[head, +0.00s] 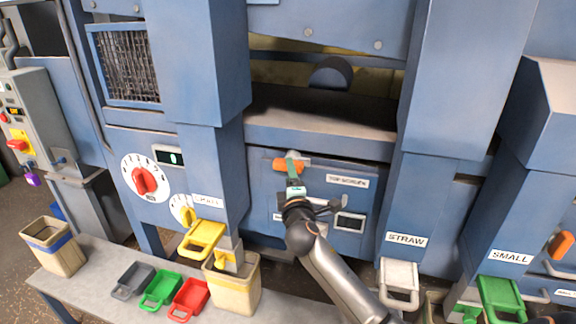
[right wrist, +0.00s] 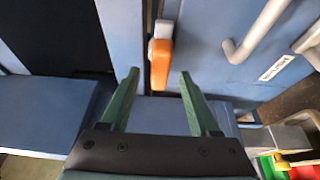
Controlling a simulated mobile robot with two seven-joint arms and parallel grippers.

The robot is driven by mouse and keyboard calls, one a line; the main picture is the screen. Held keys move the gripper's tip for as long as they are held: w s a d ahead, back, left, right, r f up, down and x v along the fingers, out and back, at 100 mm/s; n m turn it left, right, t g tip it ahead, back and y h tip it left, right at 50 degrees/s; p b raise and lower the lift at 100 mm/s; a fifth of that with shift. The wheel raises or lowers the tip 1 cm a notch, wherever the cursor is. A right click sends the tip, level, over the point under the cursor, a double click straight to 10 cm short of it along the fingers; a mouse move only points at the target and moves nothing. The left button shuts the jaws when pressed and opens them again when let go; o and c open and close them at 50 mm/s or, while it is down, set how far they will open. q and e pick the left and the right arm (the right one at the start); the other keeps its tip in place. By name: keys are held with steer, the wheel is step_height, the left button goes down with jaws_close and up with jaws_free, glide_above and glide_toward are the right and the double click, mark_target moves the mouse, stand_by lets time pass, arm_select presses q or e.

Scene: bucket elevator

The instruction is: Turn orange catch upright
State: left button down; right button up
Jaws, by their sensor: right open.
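The orange catch (head: 281,165) lies sideways at the top edge of the blue hatch door (head: 350,197) in the head view, partly hidden behind my right gripper (head: 293,162). In the right wrist view the orange catch (right wrist: 160,62) has a grey piece at one end. It lies just beyond and between the fingertips of my right gripper (right wrist: 159,73). The green fingers are open, with nothing held between them. I cannot tell whether either finger touches the catch. My left gripper is not in view.
A pale bar handle (right wrist: 265,25) is on the door beside the catch. Blue housings stand either side of the hatch. Another orange catch (head: 561,245) is at the far right.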

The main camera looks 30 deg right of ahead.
steer(key=shift+x, duration=2.35)
steer(key=shift+c, duration=0.2)
jaws_close()
